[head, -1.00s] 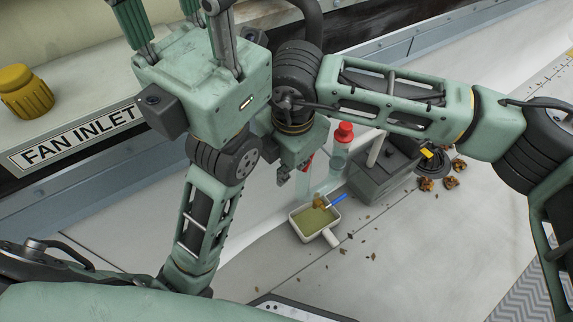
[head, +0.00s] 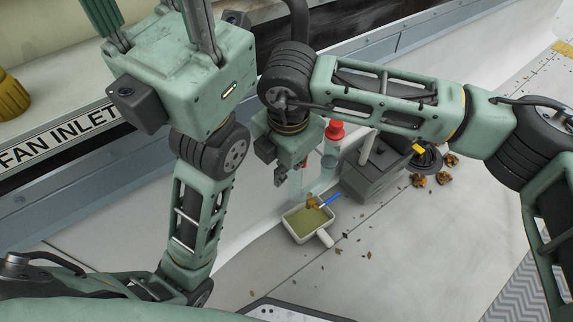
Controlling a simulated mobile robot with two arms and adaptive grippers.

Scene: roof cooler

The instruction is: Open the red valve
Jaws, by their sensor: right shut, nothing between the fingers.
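I cannot make out a red valve in the head view. The only clear red parts are a red cap (head: 335,131) on a clear bottle (head: 329,157) and a bit of red beside my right wrist. My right gripper (head: 281,172) is shut and empty. It points down in front of the clear bottles, and its own body partly hides its fingers. My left gripper (head: 152,22) points up at the top left. Its finger links stand apart, but its tips are outside the picture.
A yellow ridged knob (head: 12,97) sits by the FAN INLET label (head: 58,138) at the left. A tray of yellowish liquid (head: 308,222) with a blue-handled brush (head: 329,199), a grey box (head: 376,178) and brown leaves (head: 444,178) lie on the pale roof. The lower middle roof is mostly clear.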

